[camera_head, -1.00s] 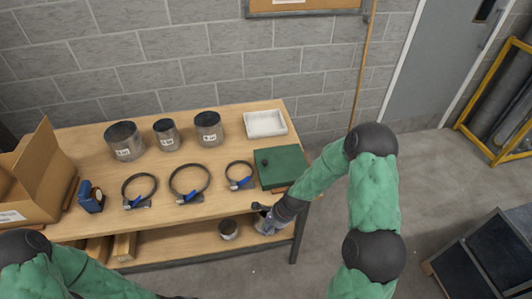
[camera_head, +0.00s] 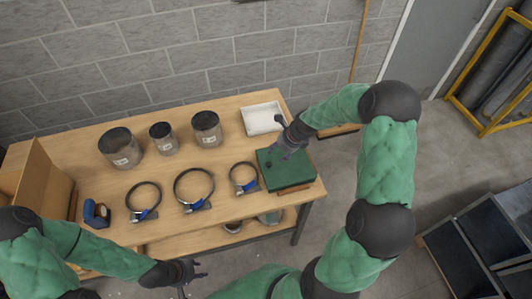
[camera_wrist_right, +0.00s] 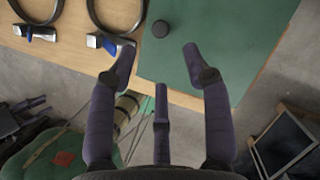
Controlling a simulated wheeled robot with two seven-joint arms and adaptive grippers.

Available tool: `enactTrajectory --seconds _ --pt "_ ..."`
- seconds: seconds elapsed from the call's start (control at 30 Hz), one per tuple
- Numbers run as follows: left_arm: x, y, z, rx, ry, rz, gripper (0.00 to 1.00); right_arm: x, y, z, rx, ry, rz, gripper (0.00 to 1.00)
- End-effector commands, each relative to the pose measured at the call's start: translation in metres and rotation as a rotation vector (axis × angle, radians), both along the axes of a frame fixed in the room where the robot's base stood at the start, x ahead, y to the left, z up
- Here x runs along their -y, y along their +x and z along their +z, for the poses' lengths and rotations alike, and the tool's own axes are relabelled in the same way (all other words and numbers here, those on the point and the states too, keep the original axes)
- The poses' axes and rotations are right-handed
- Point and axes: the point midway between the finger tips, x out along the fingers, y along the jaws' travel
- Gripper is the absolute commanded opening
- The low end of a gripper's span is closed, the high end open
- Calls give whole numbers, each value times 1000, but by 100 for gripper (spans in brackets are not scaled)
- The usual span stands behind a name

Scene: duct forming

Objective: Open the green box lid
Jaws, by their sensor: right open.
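The green box (camera_head: 298,178) sits at the right end of the workbench, and its lid looks flat and shut. A small dark knob (camera_wrist_right: 160,28) stands on the green lid (camera_wrist_right: 225,35) in the right wrist view. My right gripper (camera_head: 284,147) is over the far part of the box and hides some of it. In the right wrist view its fingers (camera_wrist_right: 158,68) are spread and empty, with the lid beyond them. I cannot tell whether they touch it. My left gripper (camera_head: 195,274) is low in front of the workbench, fingers apart and empty.
A white tray (camera_head: 248,120) stands behind the box. Metal duct pieces (camera_head: 121,147) stand at the back of the workbench (camera_head: 100,180). Several hose clamps (camera_head: 193,188) lie left of the box. A cardboard box (camera_head: 42,180) and a blue tool (camera_head: 96,214) are at the left.

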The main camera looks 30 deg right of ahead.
Motion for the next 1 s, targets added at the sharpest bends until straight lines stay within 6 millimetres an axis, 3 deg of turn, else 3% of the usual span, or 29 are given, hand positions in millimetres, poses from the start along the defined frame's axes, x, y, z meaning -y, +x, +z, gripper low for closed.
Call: enactTrajectory --seconds 0.6,1.0 --pt "0 -1 -11 -2 0 -1 40 -19 29 -88 -2 1 2 50" --pt "0 -1 -11 -2 0 -1 40 -21 33 -98 -1 -1 3 50"
